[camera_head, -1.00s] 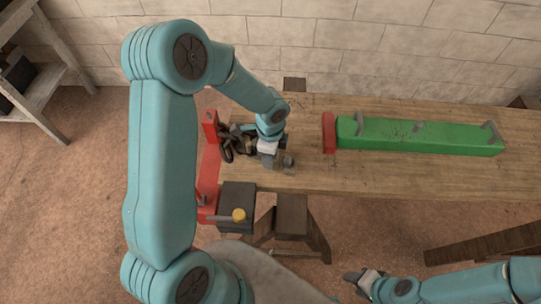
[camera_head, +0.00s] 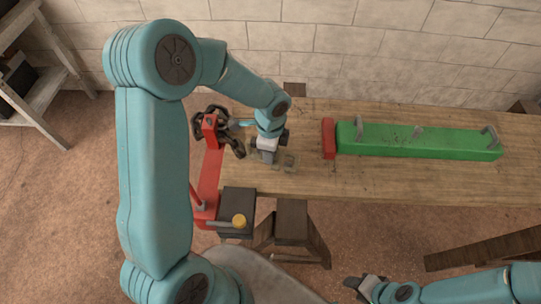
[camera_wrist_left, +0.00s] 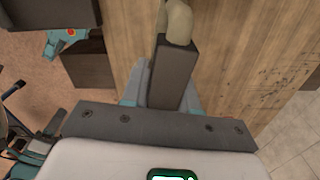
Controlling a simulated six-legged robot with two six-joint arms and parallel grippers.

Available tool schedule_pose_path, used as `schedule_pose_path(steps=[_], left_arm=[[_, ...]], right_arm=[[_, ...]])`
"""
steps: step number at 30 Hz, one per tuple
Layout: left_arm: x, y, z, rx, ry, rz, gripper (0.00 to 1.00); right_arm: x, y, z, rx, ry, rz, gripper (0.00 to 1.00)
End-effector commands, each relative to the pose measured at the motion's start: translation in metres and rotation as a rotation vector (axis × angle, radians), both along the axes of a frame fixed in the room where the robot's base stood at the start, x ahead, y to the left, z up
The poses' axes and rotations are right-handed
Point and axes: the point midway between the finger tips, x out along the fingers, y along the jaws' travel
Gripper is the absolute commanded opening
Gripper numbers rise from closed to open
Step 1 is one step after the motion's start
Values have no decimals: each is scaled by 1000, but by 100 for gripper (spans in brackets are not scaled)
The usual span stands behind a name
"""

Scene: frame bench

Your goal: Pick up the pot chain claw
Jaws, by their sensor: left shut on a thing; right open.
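The dark pot chain claw (camera_head: 237,147), with curled hooks, is at the left end of the bench in the head view, partly over a red upright. My left gripper (camera_head: 250,126) is beside it, shut on it; the exact grip point is hard to see. In the left wrist view, a dark finger (camera_wrist_left: 175,72) ends in a beige rounded piece (camera_wrist_left: 178,22); I cannot make out the claw there. My right gripper (camera_head: 358,283) is open at the bottom edge, below the bench and away from the claw.
A red frame with a dark block and yellow knob (camera_head: 239,221) is at the bench's left end. A green beam (camera_head: 420,141) with grey brackets and a red end block (camera_head: 328,138) lie to the right. The wooden bench top (camera_head: 390,184) is bare in front of them.

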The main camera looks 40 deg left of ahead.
Motion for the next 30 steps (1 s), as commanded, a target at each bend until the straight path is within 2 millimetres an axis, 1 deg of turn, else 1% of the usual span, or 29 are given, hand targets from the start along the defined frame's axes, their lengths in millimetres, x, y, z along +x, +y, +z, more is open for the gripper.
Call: schedule_pose_path(steps=[1, 3, 12, 18, 24, 30], left_arm=[[2, 0, 13, 1, -9, 1, 0], [2, 0, 28, 1, -9, 1, 0], [1, 0, 89, 0, -9, 0, 0], [1, 0, 124, 0, -8, 0, 0], [1, 0, 148, 0, -5, -1, 0], [1, 0, 160, -1, -4, 0, 0]], right_arm=[[0, 0, 1, 0, 0, 0, 47], [0, 0, 2, 0, 0, 0, 47], [0, 0, 4, 0, 0, 0, 47], [0, 0, 4, 0, 0, 0, 47], [0, 0, 5, 0, 0, 0, 47], [0, 0, 5, 0, 0, 0, 47]])
